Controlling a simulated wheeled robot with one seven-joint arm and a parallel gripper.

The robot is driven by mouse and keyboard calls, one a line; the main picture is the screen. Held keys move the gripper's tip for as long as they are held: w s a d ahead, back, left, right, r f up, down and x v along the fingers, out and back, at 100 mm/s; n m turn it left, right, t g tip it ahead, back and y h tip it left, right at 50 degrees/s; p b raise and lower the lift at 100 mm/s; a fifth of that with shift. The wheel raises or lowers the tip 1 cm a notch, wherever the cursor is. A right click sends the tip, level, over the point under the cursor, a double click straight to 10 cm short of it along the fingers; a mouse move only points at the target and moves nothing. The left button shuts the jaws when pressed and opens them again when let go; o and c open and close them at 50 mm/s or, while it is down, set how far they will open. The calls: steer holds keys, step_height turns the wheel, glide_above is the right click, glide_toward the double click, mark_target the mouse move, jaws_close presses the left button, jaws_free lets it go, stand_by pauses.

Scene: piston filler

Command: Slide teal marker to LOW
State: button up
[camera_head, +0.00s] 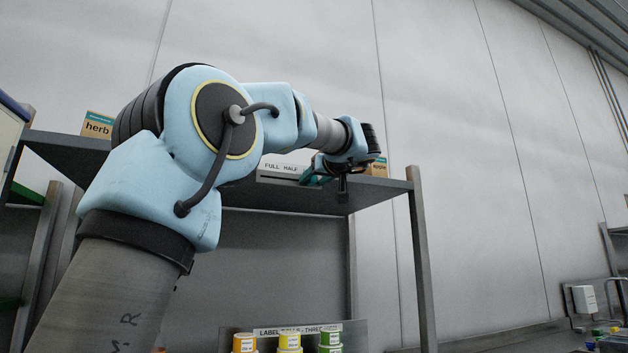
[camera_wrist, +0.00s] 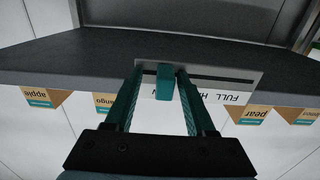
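The teal marker (camera_wrist: 164,82) is a small upright block on a pale scale plate (camera_wrist: 225,82) with a dark slot. In the wrist view it stands near the slot's left end, the end away from FULL. The plate's lettering is upside down there; FULL and part of HALF show, and the lettering by the marker is mostly hidden. My gripper (camera_wrist: 160,71) is open, with one teal finger on each side of the marker and visible gaps. In the head view the plate (camera_head: 278,168) reads FULL HALF, and my wrist covers its right part and the marker.
The plate is on a grey shelf (camera_head: 385,187). Boxes stand along the shelf: herb (camera_head: 97,125) at left, and apple (camera_wrist: 38,97), mango (camera_wrist: 103,102), pear (camera_wrist: 252,114) in the wrist view. Several colored tubs (camera_head: 290,341) are below.

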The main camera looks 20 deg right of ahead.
steer(key=shift+s+f+b, duration=0.1)
steer(key=shift+s+b, duration=0.2)
steer(key=shift+s, duration=0.2)
steer(key=s+d+b, duration=0.1)
steer(key=s+b, duration=0.2)
steer(key=s, duration=0.6)
steer(key=shift+s+d, duration=0.15)
steer(key=shift+s, duration=0.2)
